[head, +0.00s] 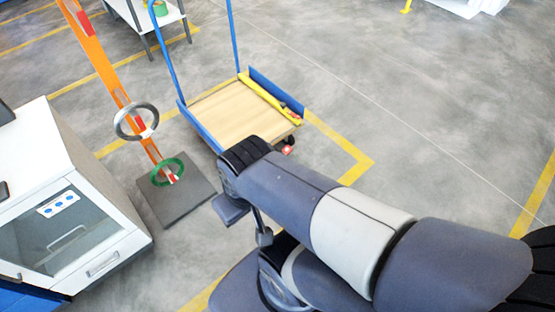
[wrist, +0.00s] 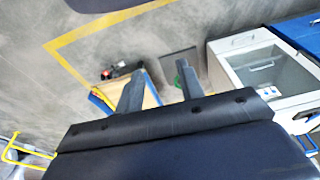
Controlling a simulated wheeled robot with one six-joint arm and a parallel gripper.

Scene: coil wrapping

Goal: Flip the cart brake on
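The cart (head: 232,118) has a wooden deck and blue frame and stands in the upper middle of the head view. A small red piece (head: 287,149), which looks like the brake pedal, sits by a dark wheel at its near right corner. Whether it is up or down is too small to tell. In the wrist view a red spot (wrist: 104,76) shows by a black wheel, left of the deck. My gripper (wrist: 160,68) is open, its two fingers apart and nothing held. The deck shows beyond and between them.
An orange post with a grey ring (head: 124,122) and green ring (head: 158,172) stands on a dark base plate (head: 200,208), left of the cart. A white cabinet (head: 120,215) stands at left. The floor (head: 420,120) right of the cart is clear, with yellow lines.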

